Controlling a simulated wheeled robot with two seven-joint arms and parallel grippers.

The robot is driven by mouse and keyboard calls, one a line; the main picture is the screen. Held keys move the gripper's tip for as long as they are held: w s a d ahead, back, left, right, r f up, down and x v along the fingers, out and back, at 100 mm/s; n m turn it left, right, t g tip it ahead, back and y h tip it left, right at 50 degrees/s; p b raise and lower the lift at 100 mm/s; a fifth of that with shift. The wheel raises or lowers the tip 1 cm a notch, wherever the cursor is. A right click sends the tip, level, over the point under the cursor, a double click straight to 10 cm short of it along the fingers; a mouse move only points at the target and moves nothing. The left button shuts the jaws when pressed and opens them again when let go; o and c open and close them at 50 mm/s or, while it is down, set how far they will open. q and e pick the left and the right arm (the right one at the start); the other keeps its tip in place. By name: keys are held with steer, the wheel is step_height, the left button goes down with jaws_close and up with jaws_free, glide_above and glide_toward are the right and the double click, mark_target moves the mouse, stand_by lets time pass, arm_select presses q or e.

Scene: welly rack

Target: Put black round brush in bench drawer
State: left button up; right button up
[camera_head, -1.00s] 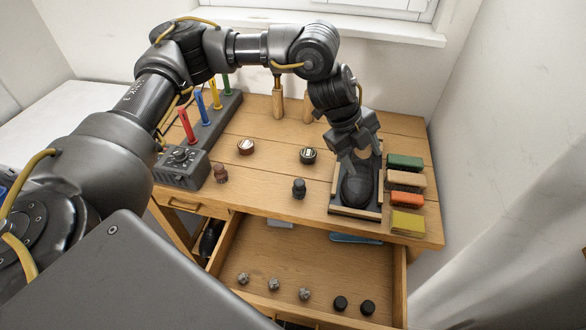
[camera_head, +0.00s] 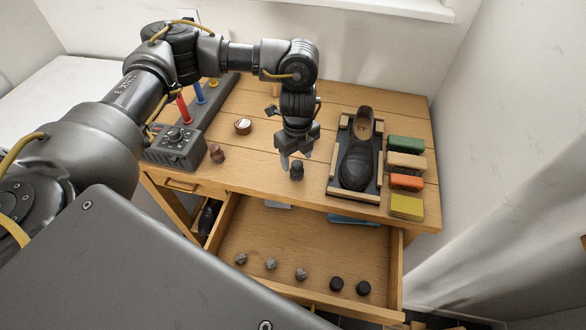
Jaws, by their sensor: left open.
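The black round brush (camera_head: 297,171), small and dark with a knob-like top, stands upright on the bench top near its front edge. My left gripper (camera_head: 296,159) is open just above and behind it, fingers pointing down; whether they touch it I cannot tell. The bench drawer (camera_head: 255,237) is pulled out below the front edge. Several small grey lumps and two black round pieces (camera_head: 336,284) lie along its front, and a blue item (camera_head: 354,219) lies at its back. My right gripper is not in view.
A brown brush (camera_head: 217,153) and a brown-rimmed tin (camera_head: 243,126) stand to the left. A dark shoe (camera_head: 357,157) sits in a wooden-edged tray at right, beside several coloured blocks (camera_head: 407,206). A control box (camera_head: 175,146) stands at left. The drawer's middle is clear.

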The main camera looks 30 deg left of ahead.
mark_target(297, 163)
arm_select(q)
steer(key=shift+s+d+f, duration=0.1)
steer(key=shift+d+f, duration=0.1)
steer(key=shift+f, duration=0.2)
step_height(297, 163, down, 4)
steer(key=shift+s+a+f+p, duration=0.1)
steer(key=shift+f+p, duration=0.1)
steer(key=shift+p, duration=0.2)
steer(key=c, duration=1.1)
steer(key=shift+o, duration=0.2)
steer(key=shift+r, duration=0.5)
step_height(297, 163, up, 3)
steer(key=shift+f, duration=0.2)
steer(key=s+d+r+b, duration=0.1)
steer(key=s+d+r, duration=0.2)
steer(key=s+r, duration=0.6)
steer(key=s, duration=0.4)
steer(key=shift+s+d+r+b, duration=0.25)
steer(key=shift+d+b, duration=0.05)
steer(key=shift+b, duration=0.1)
